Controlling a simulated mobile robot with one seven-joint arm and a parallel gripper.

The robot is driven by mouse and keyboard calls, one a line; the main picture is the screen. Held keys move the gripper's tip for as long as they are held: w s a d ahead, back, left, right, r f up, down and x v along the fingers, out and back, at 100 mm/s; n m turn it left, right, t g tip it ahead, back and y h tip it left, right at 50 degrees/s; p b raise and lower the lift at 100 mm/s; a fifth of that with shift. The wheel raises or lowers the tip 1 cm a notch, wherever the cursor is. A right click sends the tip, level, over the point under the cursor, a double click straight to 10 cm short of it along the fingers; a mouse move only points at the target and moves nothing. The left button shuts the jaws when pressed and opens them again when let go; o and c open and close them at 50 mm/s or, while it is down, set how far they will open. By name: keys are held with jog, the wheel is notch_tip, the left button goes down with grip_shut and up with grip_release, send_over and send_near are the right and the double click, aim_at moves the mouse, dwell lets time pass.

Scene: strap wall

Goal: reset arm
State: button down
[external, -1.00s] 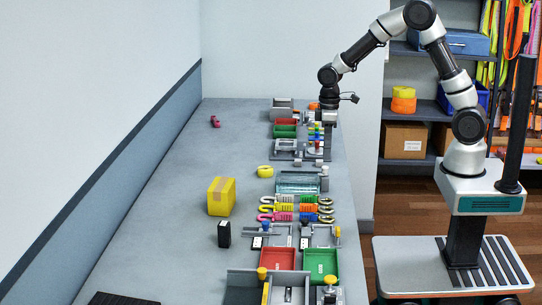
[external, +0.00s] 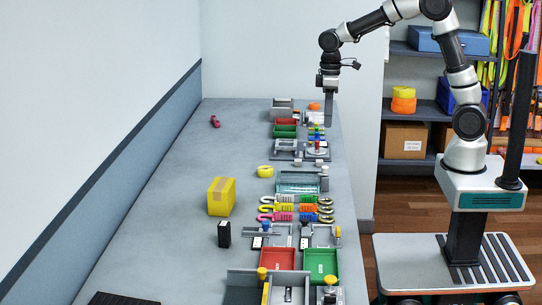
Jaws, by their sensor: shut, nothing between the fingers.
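My gripper (external: 328,122) points down over the far right part of the long grey table (external: 165,195). Its fingers look shut with nothing between them.
A red tray (external: 277,259) and a green tray (external: 322,262) sit near the front. Several colored straps, a yellow box (external: 221,196) and a black block (external: 224,234) lie further back. The table's left side is mostly clear. Shelves (external: 425,110) stand behind my base.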

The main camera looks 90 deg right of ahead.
jog(key=s+a+r+t+p, duration=0.2)
jog(key=s+a+r, duration=0.5)
jog(key=s, duration=0.2)
jog(key=s+a+r+t+p, duration=0.2)
jog(key=s+a+r+t, duration=0.1)
jog(key=s+a+r, duration=0.4)
jog(key=shift+s+r+p, duration=0.3)
jog(key=shift+s+p, duration=0.1)
jog(key=shift+s, duration=0.8)
